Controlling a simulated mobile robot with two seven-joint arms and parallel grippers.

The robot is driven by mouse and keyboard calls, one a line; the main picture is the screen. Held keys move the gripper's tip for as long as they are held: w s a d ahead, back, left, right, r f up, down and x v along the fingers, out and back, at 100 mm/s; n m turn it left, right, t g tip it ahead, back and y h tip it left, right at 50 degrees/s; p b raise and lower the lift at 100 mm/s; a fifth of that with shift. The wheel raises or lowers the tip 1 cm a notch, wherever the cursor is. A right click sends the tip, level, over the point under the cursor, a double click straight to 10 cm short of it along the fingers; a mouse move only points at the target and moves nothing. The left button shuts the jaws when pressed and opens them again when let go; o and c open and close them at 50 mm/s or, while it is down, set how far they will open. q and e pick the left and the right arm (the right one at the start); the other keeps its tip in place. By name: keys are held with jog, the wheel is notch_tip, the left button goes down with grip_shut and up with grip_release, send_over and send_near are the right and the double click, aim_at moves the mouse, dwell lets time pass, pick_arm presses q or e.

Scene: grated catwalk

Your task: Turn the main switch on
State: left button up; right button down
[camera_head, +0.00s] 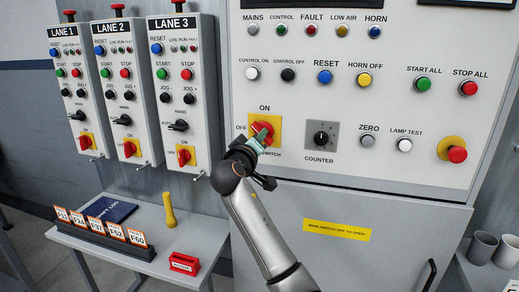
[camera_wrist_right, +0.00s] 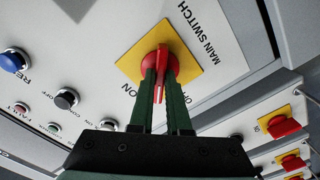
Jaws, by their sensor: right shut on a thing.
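The main switch is a red rotary handle (camera_head: 260,127) on a yellow plate (camera_head: 278,123) on the large grey panel. ON is printed above the plate and OFF to its left. In the wrist view, the red handle (camera_wrist_right: 161,60) sits between my green fingers, and its narrow end points between the ON and OFF labels. The yellow plate (camera_wrist_right: 190,58) shows around it. My right gripper (camera_wrist_right: 160,92) is shut on the handle. In the head view, my right gripper (camera_head: 259,142) covers the plate's lower part and some lettering. My left gripper is not in view.
A counter dial (camera_head: 320,139) is close to the right of the switch. Buttons (camera_head: 325,76) line the panel above. Three lane boxes (camera_head: 185,90) with similar red switches hang at left. A low table (camera_head: 150,262) holds a yellow torch-like object (camera_head: 169,210) and tags.

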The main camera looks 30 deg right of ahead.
pick_arm(q)
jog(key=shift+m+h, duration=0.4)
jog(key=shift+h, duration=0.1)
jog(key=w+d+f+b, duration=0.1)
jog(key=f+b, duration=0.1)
jog(key=b, duration=0.1)
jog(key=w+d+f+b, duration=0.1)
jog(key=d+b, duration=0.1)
jog(key=b, duration=0.2)
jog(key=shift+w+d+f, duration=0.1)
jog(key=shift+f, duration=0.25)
pick_arm(e)
jog(key=m, duration=0.9)
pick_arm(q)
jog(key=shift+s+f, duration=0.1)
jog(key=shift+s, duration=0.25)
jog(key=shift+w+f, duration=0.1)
pick_arm(e)
jog(key=c, duration=0.9)
grip_release()
jog(key=shift+a, duration=0.1)
